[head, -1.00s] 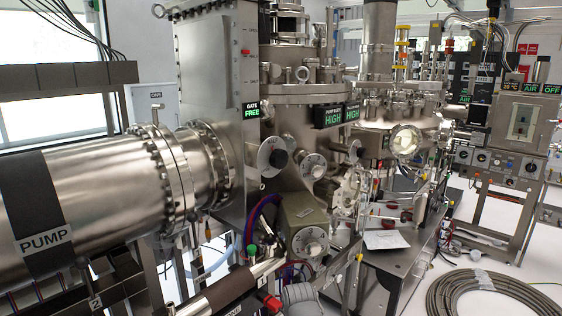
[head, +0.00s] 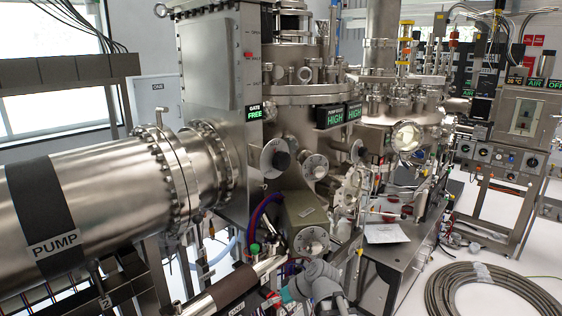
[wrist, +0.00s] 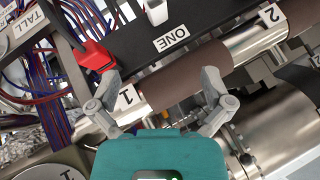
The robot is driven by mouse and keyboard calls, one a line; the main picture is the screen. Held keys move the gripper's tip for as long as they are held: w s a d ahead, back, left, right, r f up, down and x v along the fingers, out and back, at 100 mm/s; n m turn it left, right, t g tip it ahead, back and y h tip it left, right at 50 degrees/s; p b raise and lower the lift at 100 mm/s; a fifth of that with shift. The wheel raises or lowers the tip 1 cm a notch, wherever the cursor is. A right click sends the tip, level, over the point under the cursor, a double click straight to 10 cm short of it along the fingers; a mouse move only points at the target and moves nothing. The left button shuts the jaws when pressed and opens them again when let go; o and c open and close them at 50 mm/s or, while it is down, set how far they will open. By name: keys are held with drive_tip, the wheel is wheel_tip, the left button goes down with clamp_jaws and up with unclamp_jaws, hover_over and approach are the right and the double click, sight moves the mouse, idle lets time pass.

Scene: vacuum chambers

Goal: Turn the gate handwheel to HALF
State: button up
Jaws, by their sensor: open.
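In the head view the gate housing (head: 209,110) is a tall grey metal box at the end of the PUMP tube. A small sign (head: 254,112) on it reads GATE FREE. A red marker (head: 249,57) sits on a scale on its right face. I cannot make out the gate handwheel for certain in either view. In the wrist view my gripper (wrist: 160,76) is open, with its two grey fingers apart and nothing held between them. A brown-sleeved rail (wrist: 185,76) shows beyond the fingers. A red block (wrist: 96,57) shows by the left fingertip.
The PUMP tube (head: 105,195) fills the left of the head view. Chambers with HIGH signs (head: 329,116) stand in the middle. A coiled hose (head: 490,292) lies on the floor at right. In the wrist view, cables (wrist: 50,100) hang at left and a dark ledge carries a ONE label (wrist: 171,38).

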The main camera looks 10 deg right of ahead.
drive_tip(key=w+r+n+t+y+p, duration=0.1)
drive_tip(key=w+r+t+y+p, duration=0.2)
drive_tip(key=r, duration=0.5)
drive_tip(key=m+t+p, duration=0.1)
drive_tip(key=t+p, duration=0.4)
drive_tip(key=t, duration=0.7)
approach(285, 164)
drive_tip(key=s+d+f, duration=0.1)
drive_tip(key=s+f, duration=0.1)
drive_tip(key=shift+d+r+y, duration=0.2)
drive_tip(key=shift+y, duration=0.2)
drive_tip(key=shift+w, duration=0.1)
drive_tip(key=p+x, duration=0.5)
drive_tip(key=x, duration=0.8)
drive_tip(key=shift+w+a+r, duration=0.15)
drive_tip(key=shift+w+r, duration=0.05)
drive_tip(key=shift+r, duration=0.1)
drive_tip(key=shift+c, duration=0.3)
drive_tip(key=shift+m, duration=0.4)
drive_tip(key=c, duration=0.8)
